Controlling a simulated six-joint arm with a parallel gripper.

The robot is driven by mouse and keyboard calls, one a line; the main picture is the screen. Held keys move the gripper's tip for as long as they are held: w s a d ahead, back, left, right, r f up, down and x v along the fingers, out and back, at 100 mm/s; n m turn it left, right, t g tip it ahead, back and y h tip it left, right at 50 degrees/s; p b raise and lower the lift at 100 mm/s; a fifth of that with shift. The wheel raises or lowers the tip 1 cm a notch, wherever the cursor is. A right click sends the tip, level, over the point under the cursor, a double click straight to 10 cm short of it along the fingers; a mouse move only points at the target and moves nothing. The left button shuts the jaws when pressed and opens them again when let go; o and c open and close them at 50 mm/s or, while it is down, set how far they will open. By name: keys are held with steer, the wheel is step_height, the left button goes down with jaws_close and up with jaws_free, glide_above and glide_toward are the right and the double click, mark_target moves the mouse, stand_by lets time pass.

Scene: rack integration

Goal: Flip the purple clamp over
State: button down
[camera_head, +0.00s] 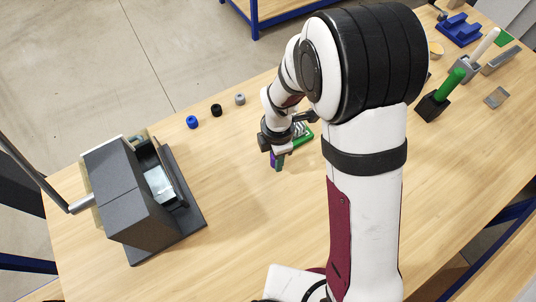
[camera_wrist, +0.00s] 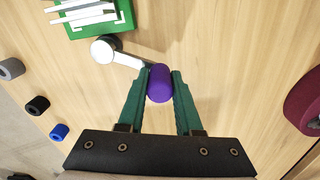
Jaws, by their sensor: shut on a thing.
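The purple clamp (camera_wrist: 159,84) is between the green fingers of my gripper (camera_wrist: 160,88) in the wrist view. Its rounded purple end faces the camera, and a finger touches it on each side. A white rod-like part with a round white end (camera_wrist: 104,49) reaches from behind the left finger to the upper left; I cannot tell whether it belongs to the clamp. In the head view, my gripper (camera_head: 277,158) is over the table, with a small patch of purple (camera_head: 272,160) at the fingers. The rest of the clamp is hidden by the fingers.
A green board with white bars (camera_wrist: 92,14) lies just beyond the gripper. Blue (camera_head: 192,122), black (camera_head: 216,110) and grey (camera_head: 240,99) cylinders stand to the left. A dark grey machine (camera_head: 130,190) is at the table's left end. The wooden table (camera_head: 255,225) is clear in front.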

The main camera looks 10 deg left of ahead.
steer(key=shift+w+d+n, duration=0.3)
steer(key=shift+d+n, duration=0.25)
steer(key=shift+n, duration=0.3)
steer(key=shift+w+d+n, duration=0.25)
steer(key=shift+d+n, duration=0.3)
steer(key=shift+n, duration=0.3)
steer(key=c, duration=0.6)
jaws_free()
step_height(320, 180, up, 16)
steer(key=shift+f, duration=0.1)
